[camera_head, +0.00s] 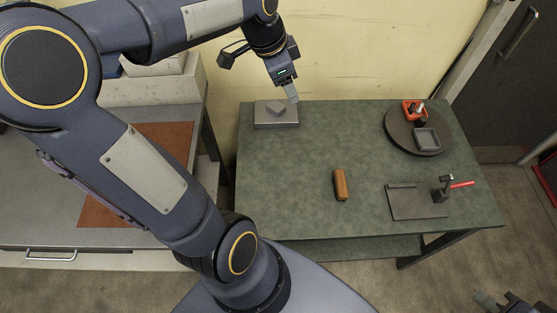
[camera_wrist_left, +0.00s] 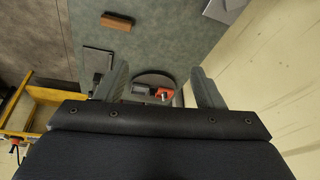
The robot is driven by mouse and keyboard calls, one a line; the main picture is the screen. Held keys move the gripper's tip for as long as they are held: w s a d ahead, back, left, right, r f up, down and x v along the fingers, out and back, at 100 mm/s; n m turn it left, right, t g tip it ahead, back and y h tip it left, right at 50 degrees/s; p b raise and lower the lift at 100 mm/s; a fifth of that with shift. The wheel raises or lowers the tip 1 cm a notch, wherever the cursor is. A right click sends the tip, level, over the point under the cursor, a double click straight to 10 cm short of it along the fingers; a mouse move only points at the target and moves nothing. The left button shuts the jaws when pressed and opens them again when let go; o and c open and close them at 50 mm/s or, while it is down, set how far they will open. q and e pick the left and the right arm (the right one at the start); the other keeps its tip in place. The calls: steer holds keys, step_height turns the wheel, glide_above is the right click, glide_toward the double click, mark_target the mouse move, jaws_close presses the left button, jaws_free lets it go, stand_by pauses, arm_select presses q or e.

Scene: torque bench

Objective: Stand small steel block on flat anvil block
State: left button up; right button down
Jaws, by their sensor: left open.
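The flat anvil block (camera_head: 262,122) is a grey slab at the back left corner of the green bench. A small grey block, apparently the small steel block (camera_head: 275,109), sits on its top, turned at an angle; I cannot tell whether it stands on end. The anvil's edge also shows at the top of the left wrist view (camera_wrist_left: 222,12). My left gripper (camera_head: 293,96) is just behind and above the anvil, near the wall. In the left wrist view its fingers (camera_wrist_left: 160,88) are spread with nothing between them. My right gripper (camera_head: 487,300) shows only partly at the bottom right corner.
A brown block (camera_head: 341,185) lies mid-bench. A round turntable (camera_head: 398,139) at the back right carries a red holder (camera_head: 414,108) and a grey tray (camera_head: 427,140). A dark plate (camera_head: 415,204) and a red-handled tool (camera_head: 460,184) are at the front right. The wall (camera_head: 350,50) is close behind.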

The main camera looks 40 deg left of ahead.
arm_select(q)
steer(key=s+d+f+n+t+h, duration=0.1)
steer(key=s+d+n, duration=0.3)
steer(key=s, duration=0.4)
steer(key=s+d+f+n+t+h, duration=0.1)
steer(key=s+d+f+n, duration=0.1)
steer(key=s+d+n, duration=0.3)
steer(key=s+d, duration=0.1)
steer(key=s, duration=0.2)
steer(key=shift+d+f, duration=0.25)
steer(key=shift+f, duration=0.1)
steer(key=shift+s, duration=0.1)
step_height(320, 180, down, 4)
steer(key=b, duration=0.4)
